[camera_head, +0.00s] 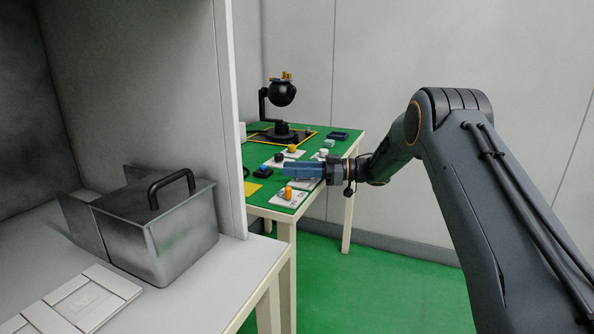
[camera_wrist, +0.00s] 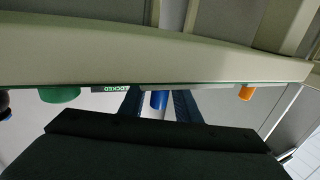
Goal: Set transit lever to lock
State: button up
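My gripper (camera_head: 290,171) reaches from the right over the green-topped table in the head view, its blue fingers pointing left. In the wrist view its two dark blue fingers (camera_wrist: 158,103) stand apart. A bright blue peg (camera_wrist: 158,100) shows between them, with a gap on each side. A label reading "LOCKED" (camera_wrist: 110,89) lies just left of the fingers, upside down. I cannot tell for sure which control is the transit lever. An orange knob (camera_head: 288,192) stands on a white plate near the table's front; an orange knob also shows in the wrist view (camera_wrist: 246,93).
The gimbal camera (camera_head: 282,95) stands at the table's back. A yellow knob (camera_head: 292,148), a white knob (camera_head: 323,152) and a blue tray (camera_head: 338,136) are nearby. A green knob (camera_wrist: 60,94) is left in the wrist view. A metal box (camera_head: 160,225) sits on the white bench, left.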

jog(key=shift+w+d, duration=0.15)
jog(key=shift+d, duration=0.6)
jog(key=d, duration=0.7)
